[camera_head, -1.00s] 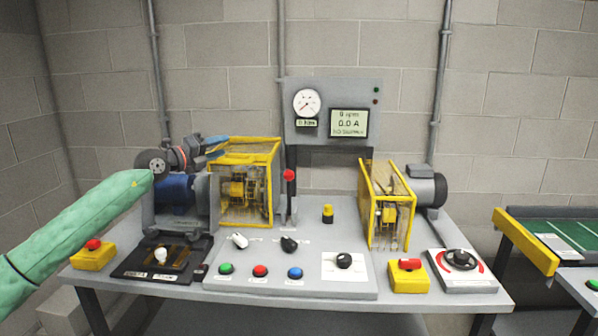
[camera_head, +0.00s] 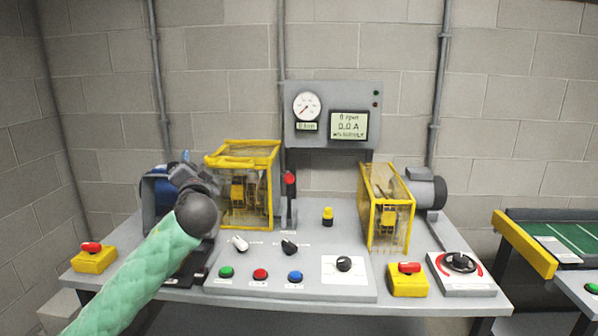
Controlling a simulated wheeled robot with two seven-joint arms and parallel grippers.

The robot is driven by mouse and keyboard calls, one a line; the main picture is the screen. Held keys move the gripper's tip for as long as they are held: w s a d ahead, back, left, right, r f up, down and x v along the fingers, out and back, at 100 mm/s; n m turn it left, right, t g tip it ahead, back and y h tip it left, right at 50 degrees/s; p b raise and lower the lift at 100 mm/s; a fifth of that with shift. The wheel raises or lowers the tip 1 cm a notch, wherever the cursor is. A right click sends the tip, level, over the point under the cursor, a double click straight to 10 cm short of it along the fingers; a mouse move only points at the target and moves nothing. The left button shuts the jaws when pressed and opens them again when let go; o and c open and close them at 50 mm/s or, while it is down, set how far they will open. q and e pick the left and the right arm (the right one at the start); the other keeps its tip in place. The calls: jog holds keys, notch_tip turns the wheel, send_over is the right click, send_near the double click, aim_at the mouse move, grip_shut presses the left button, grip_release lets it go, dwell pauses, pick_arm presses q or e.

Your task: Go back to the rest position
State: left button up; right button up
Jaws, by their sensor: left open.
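My left arm reaches in from the lower left in a green sleeve. My left gripper (camera_head: 182,168) is in front of the blue motor (camera_head: 156,196) at the left of the bench, mostly hidden behind its own dark wrist. Its jaws are open and I see nothing held in them. It is left of the left yellow guard cage (camera_head: 243,148). My right gripper is out of view.
The grey bench (camera_head: 330,222) carries a red-knobbed lever (camera_head: 289,180), a control panel with several buttons and knobs, a second yellow cage (camera_head: 386,208), and a red-scale dial (camera_head: 460,262). A gauge panel (camera_head: 332,88) stands behind. A green-topped table (camera_head: 567,230) is at right.

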pick_arm(q)
jog(key=s+d+f+g+h+p, duration=0.1)
jog(key=s+d+f+g+h, duration=0.15)
jog(key=s+f, duration=0.5)
jog(key=s+d+f+n+g+h, duration=0.1)
jog(key=s+d+f+g+h, duration=0.2)
jog(key=f, duration=0.8)
jog(key=s+d+f+g+h+p, duration=0.1)
jog(key=s+d+f+g, duration=0.25)
jog(key=s+f, duration=0.5)
jog(key=s+d+f+n+g+h+p, duration=0.1)
jog(key=s+f+g, duration=0.3)
jog(key=s+f, duration=0.8)
jog(key=s+d+f+n+g+p, duration=0.1)
jog(key=s+f+g, duration=0.3)
jog(key=s+f, duration=0.8)
jog(key=s+d, duration=0.1)
jog(key=s, duration=0.7)
jog(key=shift+s+d+f+n+h+p, duration=0.15)
jog(key=shift+s+f+n+h+p, duration=0.15)
jog(key=shift+s+n+h+p, duration=0.1)
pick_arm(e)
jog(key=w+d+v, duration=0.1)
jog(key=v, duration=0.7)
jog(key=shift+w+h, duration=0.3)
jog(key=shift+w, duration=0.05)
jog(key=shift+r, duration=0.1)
